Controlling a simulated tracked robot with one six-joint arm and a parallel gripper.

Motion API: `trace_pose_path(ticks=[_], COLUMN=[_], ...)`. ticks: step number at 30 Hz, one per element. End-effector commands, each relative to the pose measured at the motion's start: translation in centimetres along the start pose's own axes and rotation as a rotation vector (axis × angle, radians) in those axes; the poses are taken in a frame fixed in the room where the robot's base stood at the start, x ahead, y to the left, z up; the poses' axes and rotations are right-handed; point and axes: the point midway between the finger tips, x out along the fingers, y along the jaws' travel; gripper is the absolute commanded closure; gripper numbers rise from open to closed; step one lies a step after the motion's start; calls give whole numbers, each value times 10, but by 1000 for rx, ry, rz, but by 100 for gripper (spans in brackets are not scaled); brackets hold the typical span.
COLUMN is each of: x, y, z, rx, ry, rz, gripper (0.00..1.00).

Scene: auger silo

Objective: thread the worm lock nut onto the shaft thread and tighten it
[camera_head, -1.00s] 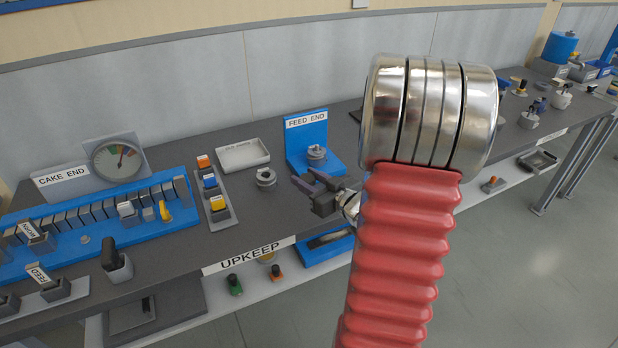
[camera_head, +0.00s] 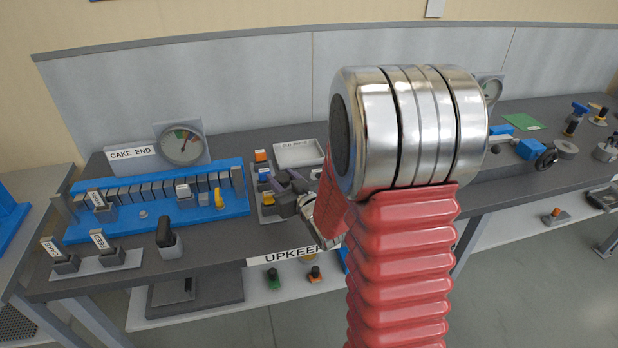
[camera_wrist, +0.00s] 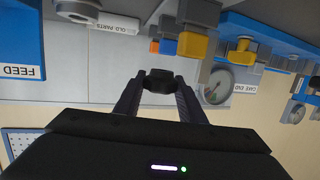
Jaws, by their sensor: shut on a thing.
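My gripper (camera_head: 282,194) is in the air over the bench, in front of the rack of coloured pieces; its fingertips also show in the wrist view (camera_wrist: 158,86). It is shut on a dark, blocky, nut-like piece (camera_wrist: 160,79) between the fingertips. The piece is in shadow and I cannot tell for sure that it is the worm lock nut. The blue feed end stand (camera_wrist: 22,45) shows at the left of the wrist view, upside down and cut off. The shaft thread cannot be made out. My red arm hides that stretch of bench in the head view.
The old parts tray (camera_head: 298,153) stands at the back. The rack (camera_head: 262,207) with orange, blue and yellow pieces is close to the gripper. The blue cake end unit (camera_head: 160,228) and gauge (camera_head: 182,145) stand at left. A black-handled lever (camera_head: 167,236) rises near the front edge.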

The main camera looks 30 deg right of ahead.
Motion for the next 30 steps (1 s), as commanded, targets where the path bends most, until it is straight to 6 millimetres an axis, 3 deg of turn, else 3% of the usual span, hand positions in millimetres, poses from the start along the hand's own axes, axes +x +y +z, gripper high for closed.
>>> trace_pose_path(ticks=[3,16,21,30], x=[8,18,18,18], y=[-33,-132,-148,-149], z=[0,7,9,9], rx=[-2,-8,-8,-8], ry=[-1,-1,0,0], rz=[-14,-40,-41,-40], gripper=[86,86,86,86])
